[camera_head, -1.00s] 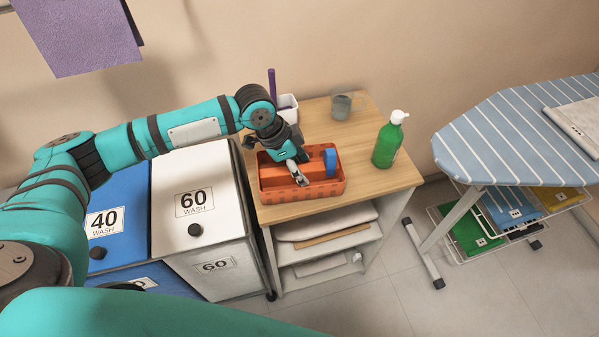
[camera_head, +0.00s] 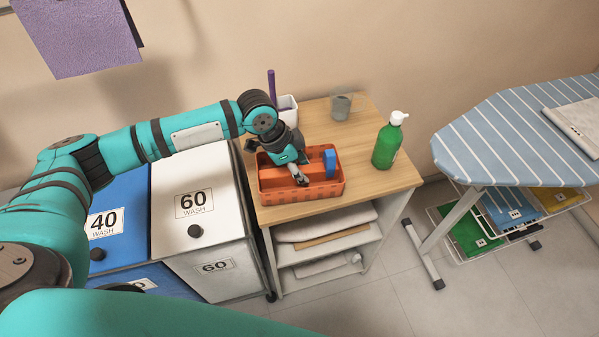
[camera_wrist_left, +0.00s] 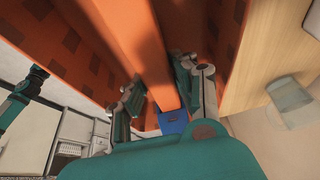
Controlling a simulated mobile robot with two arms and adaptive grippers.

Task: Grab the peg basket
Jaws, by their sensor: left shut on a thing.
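The orange peg basket (camera_head: 318,193) sits on the wooden top of a small shelf unit, near its left front edge. A blue item (camera_head: 330,162) is in its right part and also shows in the left wrist view (camera_wrist_left: 173,122). My left gripper (camera_head: 301,180) reaches down into the basket. In the left wrist view its fingers (camera_wrist_left: 165,92) stand on both sides of the basket's orange central bar (camera_wrist_left: 153,50), shut on it. The fingertips are partly hidden.
A green pump bottle (camera_head: 388,142) stands right of the basket. A grey translucent cup (camera_head: 341,106) and a white holder (camera_head: 287,109) stand behind it. Laundry bins (camera_head: 200,195) are at the left. A striped ironing board (camera_head: 515,135) is at the right.

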